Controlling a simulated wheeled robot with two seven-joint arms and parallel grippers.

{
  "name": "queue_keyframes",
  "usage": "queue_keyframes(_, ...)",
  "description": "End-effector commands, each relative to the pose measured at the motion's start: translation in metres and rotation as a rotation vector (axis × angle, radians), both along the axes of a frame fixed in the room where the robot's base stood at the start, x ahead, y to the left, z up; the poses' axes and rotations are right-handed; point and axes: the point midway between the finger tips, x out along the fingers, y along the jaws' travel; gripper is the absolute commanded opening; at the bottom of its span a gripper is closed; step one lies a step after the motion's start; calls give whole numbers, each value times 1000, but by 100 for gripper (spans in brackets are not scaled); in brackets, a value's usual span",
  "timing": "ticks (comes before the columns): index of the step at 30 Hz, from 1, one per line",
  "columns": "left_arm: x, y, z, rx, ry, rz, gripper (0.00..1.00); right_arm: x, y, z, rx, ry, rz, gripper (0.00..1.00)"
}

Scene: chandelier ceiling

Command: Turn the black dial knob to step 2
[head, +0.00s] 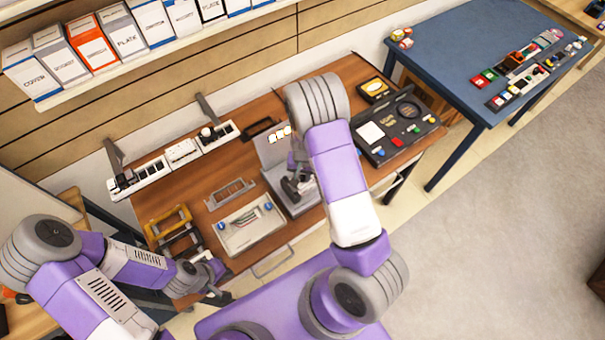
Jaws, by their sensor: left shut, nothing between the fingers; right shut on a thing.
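A grey device (273,152) with an upright panel and a flat base stands near the middle of the wooden table. The panel bears several small white and orange marks, too small to read. My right gripper (292,187) is low over the base and shut on a small dark thing there, apparently the black dial knob. The fingers and arm mostly hide it, so its step cannot be read. My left gripper (218,293) is shut and empty, low at the table's front left, away from the device.
A white panel (237,237) with blue knobs lies left of the device on the wooden table (205,203). White socket strips (182,153) line the back. A black tool case (412,133) lies right. A blue table (450,65) stands beyond. Boxes fill the shelf above.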

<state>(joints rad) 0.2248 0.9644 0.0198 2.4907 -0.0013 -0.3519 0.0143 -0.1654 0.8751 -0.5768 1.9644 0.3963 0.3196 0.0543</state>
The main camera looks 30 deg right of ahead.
Motion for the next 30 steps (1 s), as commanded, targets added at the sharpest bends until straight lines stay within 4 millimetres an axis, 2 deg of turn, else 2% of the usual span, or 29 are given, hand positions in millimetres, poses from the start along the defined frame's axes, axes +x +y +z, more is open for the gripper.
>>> queue_keyframes(18, 0, 0, 12, 0, 0, 0, 0, -1, 1, 0, 1, 4, -558, 0)
queue_keyframes(30, 0, 0, 18, 0, 0, 0, 0, -1, 1, 0, 0, 3, -760, 0)
